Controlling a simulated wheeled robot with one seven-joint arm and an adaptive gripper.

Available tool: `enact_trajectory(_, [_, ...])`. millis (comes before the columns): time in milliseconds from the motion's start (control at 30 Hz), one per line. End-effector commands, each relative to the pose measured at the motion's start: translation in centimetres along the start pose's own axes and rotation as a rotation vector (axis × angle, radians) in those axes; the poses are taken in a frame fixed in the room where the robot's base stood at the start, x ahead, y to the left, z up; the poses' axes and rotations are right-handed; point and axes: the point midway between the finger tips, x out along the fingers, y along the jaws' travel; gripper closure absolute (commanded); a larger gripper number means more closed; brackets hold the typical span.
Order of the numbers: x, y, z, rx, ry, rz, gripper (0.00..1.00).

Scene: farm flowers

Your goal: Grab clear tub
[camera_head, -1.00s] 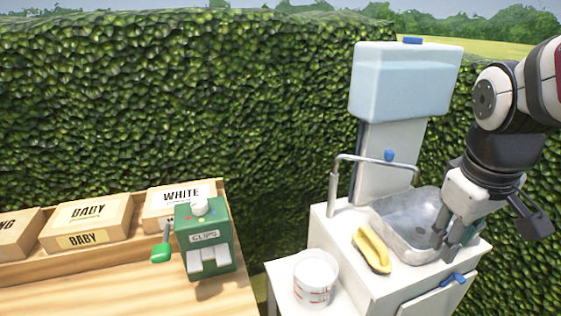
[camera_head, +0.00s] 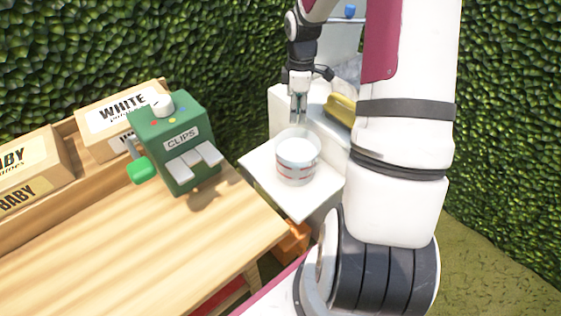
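The clear tub (camera_head: 296,168) is a small round see-through cup with red markings. It stands upright on a low white side stand (camera_head: 318,207). My gripper (camera_head: 298,122) points down just above and behind the tub's far rim.
A yellow item (camera_head: 341,108) lies on the white sink unit. My arm covers the right side.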

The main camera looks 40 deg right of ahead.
Motion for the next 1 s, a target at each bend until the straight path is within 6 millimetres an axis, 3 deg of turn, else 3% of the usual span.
enact_trajectory(333, [6.3,-0.2,-0.1,0.001,-0.001,-0.004,0.72])
enact_trajectory(667, [8.4,-0.2,0.0,0.002,-0.001,-0.002,0.72])
enact_trajectory(1000, [12.8,-0.4,0.2,0.002,-0.001,-0.003,0.72])
